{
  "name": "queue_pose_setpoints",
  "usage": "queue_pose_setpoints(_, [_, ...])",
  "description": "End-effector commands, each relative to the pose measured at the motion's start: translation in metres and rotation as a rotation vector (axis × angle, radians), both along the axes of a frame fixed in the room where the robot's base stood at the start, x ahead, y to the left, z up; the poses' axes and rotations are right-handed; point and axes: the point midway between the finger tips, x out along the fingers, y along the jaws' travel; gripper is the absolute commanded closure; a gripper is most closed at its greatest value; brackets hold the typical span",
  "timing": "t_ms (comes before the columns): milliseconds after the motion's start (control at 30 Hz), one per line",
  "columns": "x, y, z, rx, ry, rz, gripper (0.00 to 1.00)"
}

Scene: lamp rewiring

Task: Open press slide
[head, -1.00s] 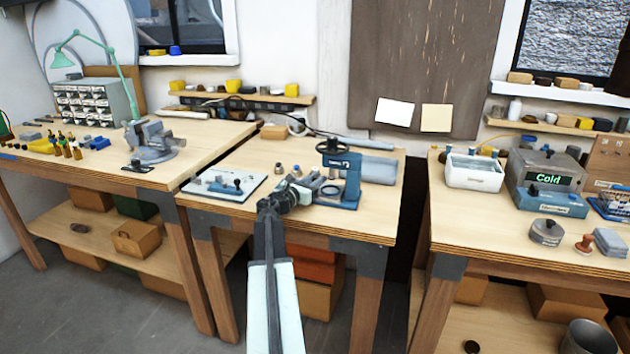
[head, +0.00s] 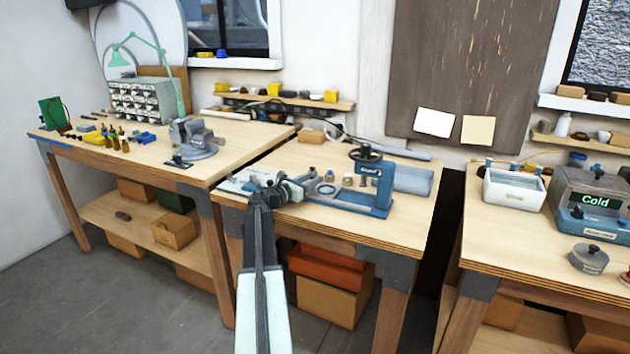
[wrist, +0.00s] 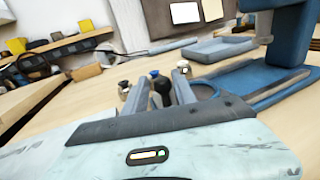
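The blue press (head: 383,188) with a dark handwheel stands on the middle bench. Its blue slide (head: 348,203) with a round ring (head: 328,190) reaches out to the left of the press column. In the wrist view the slide's blue plate (wrist: 262,82) lies to the right of my fingers. My gripper (head: 284,183) is at the slide's left end. In the wrist view a dark upright knob (wrist: 163,90) stands close between my two fingers (wrist: 160,92), which appear shut on it. The exact contact is hard to see.
Small fittings (head: 347,180) stand behind the slide. A blue-grey tray (head: 413,179) lies right of the press. The bench's front edge is close by.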

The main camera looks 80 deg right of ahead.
Motion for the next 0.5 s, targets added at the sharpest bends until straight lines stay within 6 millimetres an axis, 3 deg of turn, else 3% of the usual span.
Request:
queue_pose_setpoints(300, [-0.011, -0.002, 0.000, 0.000, 0.001, -0.014, 0.68])
queue_pose_setpoints(500, [-0.001, 0.019, 0.000, 0.000, 0.001, -0.012, 0.68])
